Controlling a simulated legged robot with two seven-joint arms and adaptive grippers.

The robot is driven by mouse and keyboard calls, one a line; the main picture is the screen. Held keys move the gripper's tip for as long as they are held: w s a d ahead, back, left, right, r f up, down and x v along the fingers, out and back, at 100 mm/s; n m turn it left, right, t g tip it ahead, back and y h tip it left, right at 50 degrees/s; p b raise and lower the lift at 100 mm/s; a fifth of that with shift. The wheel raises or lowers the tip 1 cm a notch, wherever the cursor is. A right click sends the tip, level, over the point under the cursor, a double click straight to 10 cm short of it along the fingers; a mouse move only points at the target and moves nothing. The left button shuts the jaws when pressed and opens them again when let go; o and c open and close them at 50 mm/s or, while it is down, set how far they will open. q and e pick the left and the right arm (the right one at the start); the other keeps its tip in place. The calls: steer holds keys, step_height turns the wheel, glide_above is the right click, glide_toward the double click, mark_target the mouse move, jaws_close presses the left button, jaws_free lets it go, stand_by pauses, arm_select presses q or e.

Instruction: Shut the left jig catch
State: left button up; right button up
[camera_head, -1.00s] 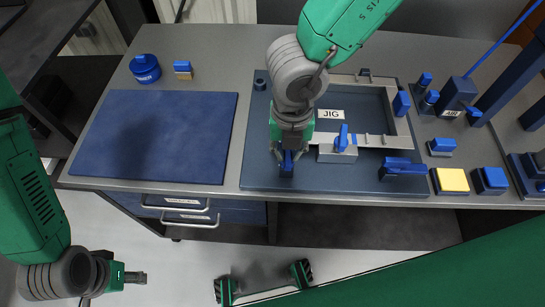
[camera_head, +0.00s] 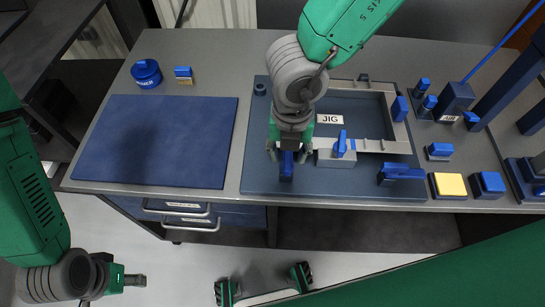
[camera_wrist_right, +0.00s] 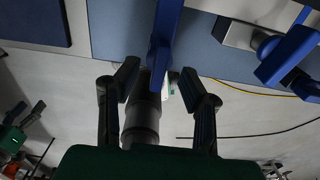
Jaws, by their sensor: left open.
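The left jig catch (camera_head: 286,168) is a blue lever at the front left of the dark blue jig plate (camera_head: 258,140), its handle pointing toward the table's front edge. My right gripper (camera_head: 288,156) is above it with fingers apart, one on each side of the lever. In the right wrist view the blue lever (camera_wrist_right: 161,58) shows between the two open fingers (camera_wrist_right: 160,85), with a gap on both sides. The catch's base is partly hidden by my gripper. My left gripper (camera_head: 136,279) is open and empty, low at the left, away from the table.
A blue clamp (camera_head: 342,146) on a grey block stands right of the catch. A second blue catch (camera_head: 400,172) is at the plate's front right. A blue mat (camera_head: 155,140) lies left. Blue and yellow buttons (camera_head: 450,185) are farther right.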

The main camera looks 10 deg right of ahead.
mark_target(288, 159)
step_height(288, 159, up, 7)
steer(key=p, duration=0.6)
steer(key=shift+f, duration=0.2)
